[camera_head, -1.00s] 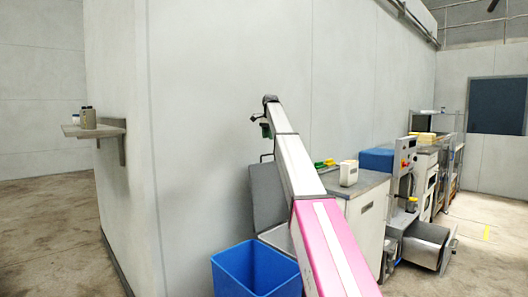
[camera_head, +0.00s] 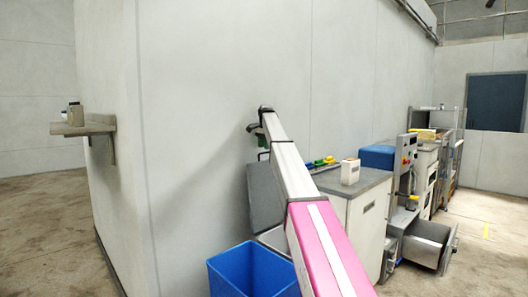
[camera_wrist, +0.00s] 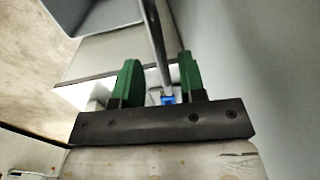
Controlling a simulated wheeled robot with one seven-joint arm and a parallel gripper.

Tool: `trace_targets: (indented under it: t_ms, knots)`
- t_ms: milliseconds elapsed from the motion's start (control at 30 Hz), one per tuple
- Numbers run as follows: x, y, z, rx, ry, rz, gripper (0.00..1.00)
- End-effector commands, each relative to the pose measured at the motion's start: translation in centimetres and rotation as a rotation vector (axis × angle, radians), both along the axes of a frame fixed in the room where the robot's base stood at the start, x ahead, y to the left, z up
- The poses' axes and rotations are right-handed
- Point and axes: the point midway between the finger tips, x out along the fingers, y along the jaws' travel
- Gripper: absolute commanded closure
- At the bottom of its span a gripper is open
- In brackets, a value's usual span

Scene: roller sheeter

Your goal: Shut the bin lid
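A flat grey panel (camera_head: 262,190), which looks like the bin lid, stands raised near the wall, partly hidden behind my arm. A thin handle (camera_head: 263,153) shows at its top edge. A pale rim (camera_head: 272,238) at its foot looks like the bin's top; my arm hides most of it. My gripper (camera_head: 264,130) is above the panel, close to the wall. In the wrist view its two green fingers (camera_wrist: 159,78) are apart. A grey bar (camera_wrist: 156,40) runs through the view between them; I cannot tell whether it touches them.
An open blue tub (camera_head: 252,270) stands on the floor in front of the panel. A counter (camera_head: 350,184) with a white container (camera_head: 350,171) and the sheeter machine (camera_head: 403,190) are to the right. A wall shelf (camera_head: 85,127) juts out at left. The left floor is clear.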

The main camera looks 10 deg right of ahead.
Motion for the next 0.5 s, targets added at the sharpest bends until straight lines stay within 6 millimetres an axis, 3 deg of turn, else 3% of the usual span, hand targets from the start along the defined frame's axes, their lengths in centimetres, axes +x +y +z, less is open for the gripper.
trace_targets:
  t_ms: [200, 500]
  knots:
    - [0.1, 0.1, -2.6, 0.000, 0.000, 0.000, 0.62]
    - [0.2, 0.1, -2.9, 0.000, 0.000, 0.000, 0.62]
